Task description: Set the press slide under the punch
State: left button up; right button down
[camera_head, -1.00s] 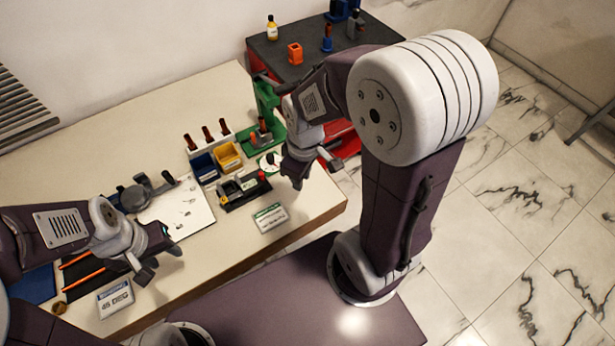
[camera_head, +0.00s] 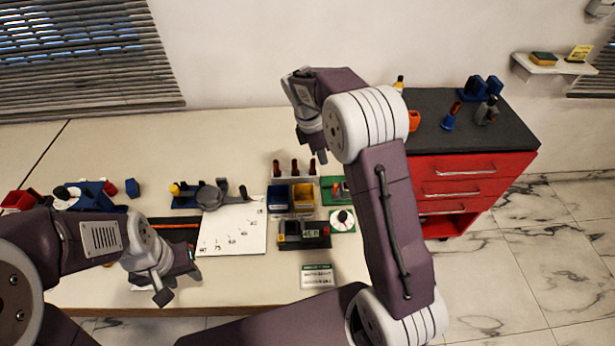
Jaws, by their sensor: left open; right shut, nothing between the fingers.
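The green press (camera_head: 330,187) stands toward the right end of the bench. My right arm covers most of it, so its punch and slide cannot be made out. A white round dial with a black knob (camera_head: 343,219) on a green-edged plate sits in front of it. My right gripper (camera_head: 317,153) is shut and empty, pointing down, and appears just above the rack of brown-handled tools (camera_head: 295,168), left of the press. My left gripper (camera_head: 180,283) is open and empty near the bench's front edge, left of the white sheet (camera_head: 232,238).
A black gauge with a display (camera_head: 304,236) stands before blue (camera_head: 279,203) and yellow bins (camera_head: 303,198). A green-headed card (camera_head: 317,277) lies in front. A grey fixture (camera_head: 211,195) stands behind the sheet. A red cabinet (camera_head: 465,170) stands right.

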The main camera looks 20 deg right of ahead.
aim_at(336, 185)
jog(key=x, duration=0.8)
jog(key=s+a+b+x, duration=0.1)
jog(key=x, duration=0.3)
jog(key=shift+s+f, duration=0.1)
jog(key=shift+f, duration=0.15)
jog(key=shift+s+d+r+p, duration=0.1)
jog(key=shift+s+d+p, duration=0.05)
jog(key=shift+d+p, duration=0.35)
jog(key=shift+s+d+r+p, duration=0.15)
jog(key=shift+d+p, duration=0.15)
jog(key=shift+d, duration=0.3)
jog(key=shift+d+f, duration=0.2)
jog(key=shift+f, duration=0.05)
